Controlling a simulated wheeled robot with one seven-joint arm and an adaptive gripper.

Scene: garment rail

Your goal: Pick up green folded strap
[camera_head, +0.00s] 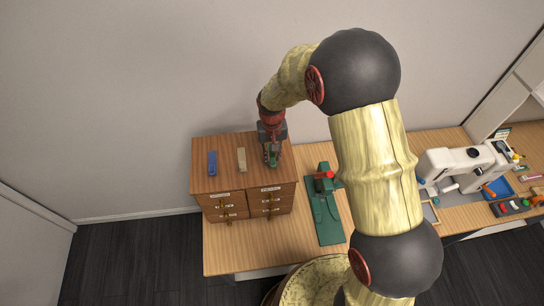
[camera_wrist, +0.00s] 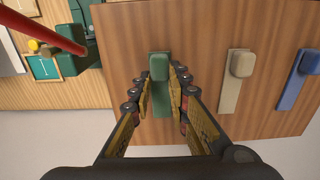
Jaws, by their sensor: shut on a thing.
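The green folded strap (camera_wrist: 161,82) lies on top of the wooden drawer cabinet, between the fingers of my gripper (camera_wrist: 164,90) in the wrist view. My gripper is shut on the strap, with a finger on each side of it. In the head view my gripper (camera_head: 271,155) points down at the right part of the cabinet top, and the strap there is mostly hidden by the fingers. I cannot tell whether the strap touches the cabinet top or is slightly above it.
A beige strap (camera_head: 241,160) and a blue strap (camera_head: 212,163) lie left of my gripper on the drawer cabinet (camera_head: 225,182). Right of the cabinet, a green tool with a red part (camera_head: 324,205) stands on the table (camera_head: 275,250). A white sewing machine (camera_head: 465,165) stands farther right.

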